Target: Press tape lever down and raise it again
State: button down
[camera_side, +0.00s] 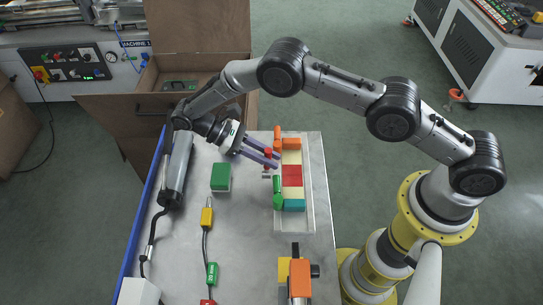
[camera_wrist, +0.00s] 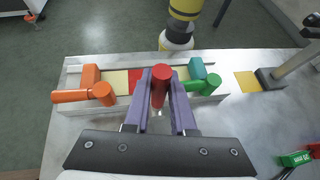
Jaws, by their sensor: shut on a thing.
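A long tray (camera_side: 309,190) holds a row of coloured blocks with three levers along its near side: an orange lever (camera_wrist: 75,97), a red lever (camera_wrist: 160,92) and a green lever (camera_wrist: 195,86). No label shows which is the tape lever. My gripper (camera_wrist: 160,74) has its purple fingers on either side of the red lever, shut on it. The red lever points toward the wrist camera; its base is hidden behind it and the fingers. In the side view, my gripper (camera_side: 273,159) reaches the tray from the left, with the red lever (camera_side: 267,152) at its fingertips.
A green block (camera_side: 221,175) stands left of the tray. A yellow connector (camera_side: 207,216) and a green tagged plug (camera_side: 212,273) lie on cables nearer the front. An orange device (camera_side: 300,276) stands below the tray. Bare table lies between the green block and the tray.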

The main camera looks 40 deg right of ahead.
aim_at(268, 148)
jog(key=shift+w, duration=0.1)
dwell(0.3)
jog(key=c, duration=0.8)
grip_release()
jog(key=shift+o, duration=0.2)
jog(key=shift+r, duration=0.35)
notch_tip(268, 148, up, 2)
jog(key=shift+r, duration=0.2)
jog(key=s+d+r, duration=0.5)
jog(key=s+r, duration=0.5)
jog(key=s, duration=0.3)
jog(key=shift+d, duration=0.1)
